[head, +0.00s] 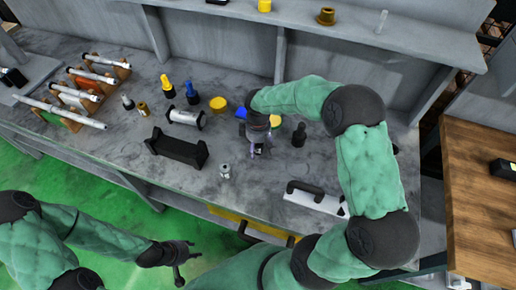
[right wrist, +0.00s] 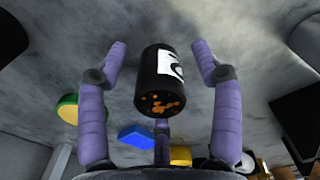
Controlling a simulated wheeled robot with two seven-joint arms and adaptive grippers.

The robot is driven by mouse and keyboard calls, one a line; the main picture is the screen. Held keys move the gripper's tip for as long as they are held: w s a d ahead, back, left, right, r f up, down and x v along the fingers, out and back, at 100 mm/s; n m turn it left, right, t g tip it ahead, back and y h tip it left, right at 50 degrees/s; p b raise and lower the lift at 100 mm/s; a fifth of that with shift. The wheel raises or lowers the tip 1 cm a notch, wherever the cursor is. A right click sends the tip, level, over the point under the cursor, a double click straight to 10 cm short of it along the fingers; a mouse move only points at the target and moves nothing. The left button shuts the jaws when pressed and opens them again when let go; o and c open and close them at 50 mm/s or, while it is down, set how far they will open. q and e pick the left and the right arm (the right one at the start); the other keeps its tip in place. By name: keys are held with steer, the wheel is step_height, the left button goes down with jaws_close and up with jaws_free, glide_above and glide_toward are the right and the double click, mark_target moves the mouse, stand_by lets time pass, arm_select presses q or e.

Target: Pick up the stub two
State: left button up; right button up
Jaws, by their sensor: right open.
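My right gripper (head: 262,148) points down over the middle of the grey workbench, with its purple fingers spread. In the right wrist view, a black cylinder (right wrist: 158,85) with a white label and an orange-speckled end sits between the open fingers (right wrist: 160,75), with gaps on both sides. In the head view the gripper mostly hides it. No label I can read tells which thing is the stub two. My left gripper (head: 182,262) hangs in front of the bench over the green floor, fingers apart and empty.
Blue and yellow bottles, a dark bottle (head: 299,135) and a white block with a black handle (head: 313,198) are nearby. White rods (head: 60,110) lie at left; a shelf is behind.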

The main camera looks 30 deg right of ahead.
steer(key=shift+f, duration=0.1)
jaws_close()
steer(key=shift+w, duration=0.1)
